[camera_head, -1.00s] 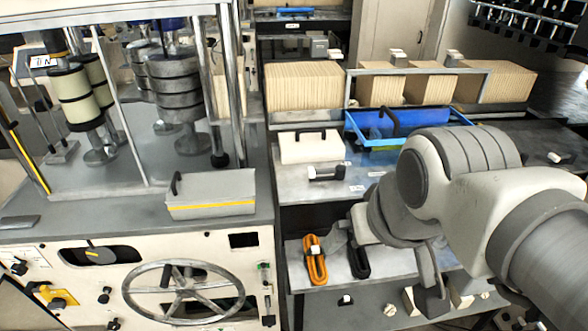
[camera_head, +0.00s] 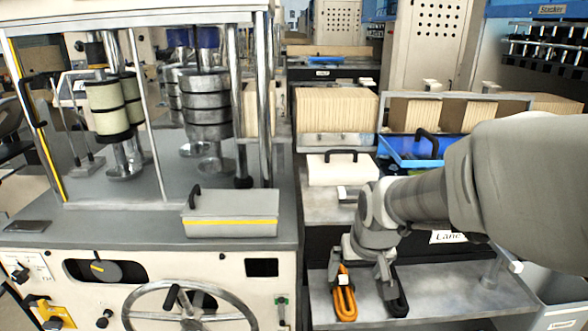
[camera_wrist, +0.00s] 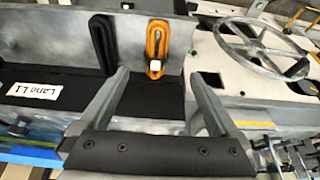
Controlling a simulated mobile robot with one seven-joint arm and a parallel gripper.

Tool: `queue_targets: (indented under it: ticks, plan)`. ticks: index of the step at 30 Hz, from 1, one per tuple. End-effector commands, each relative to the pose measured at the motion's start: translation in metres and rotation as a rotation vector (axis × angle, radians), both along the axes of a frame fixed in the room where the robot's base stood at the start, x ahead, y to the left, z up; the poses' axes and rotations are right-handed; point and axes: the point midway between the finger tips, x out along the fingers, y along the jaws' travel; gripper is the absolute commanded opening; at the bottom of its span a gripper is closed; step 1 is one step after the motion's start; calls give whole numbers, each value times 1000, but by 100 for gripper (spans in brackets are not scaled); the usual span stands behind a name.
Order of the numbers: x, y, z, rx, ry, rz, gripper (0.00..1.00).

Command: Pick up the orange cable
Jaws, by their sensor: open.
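The orange cable (camera_head: 345,300) is a coiled loop with a white tie, lying on a grey metal shelf (camera_head: 440,300) at the lower middle of the head view. In the wrist view the orange cable (camera_wrist: 157,45) lies ahead of the fingers, nearer the right one. A black coiled cable (camera_head: 398,298) lies just to its right in the head view; it shows left of the orange one in the wrist view (camera_wrist: 104,42). My gripper (camera_head: 365,275) is open and empty, with its fingers over or beside the cables. In the wrist view my gripper (camera_wrist: 155,95) has its fingers spread, apart from the orange cable.
A machine with a handwheel (camera_head: 190,308) stands left of the shelf. A grey box with a yellow stripe (camera_head: 230,213) sits on it. A white case (camera_head: 340,168) and a blue tray (camera_head: 415,150) lie on the level above. The shelf is clear right of the black cable.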

Motion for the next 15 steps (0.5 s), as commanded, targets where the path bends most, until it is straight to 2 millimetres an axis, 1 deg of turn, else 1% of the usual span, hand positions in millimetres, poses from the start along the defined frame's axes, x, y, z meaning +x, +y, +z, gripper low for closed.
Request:
queue_targets:
  ticks: [1, 9, 12, 15]
  plan:
    - [3, 0, -12, 2, 6, 1, 98]
    - [23, 0, -62, 2, 6, 1, 98]
    - [29, 0, -79, 0, 5, 1, 98]
    - [35, 0, -90, 1, 3, 1, 98]
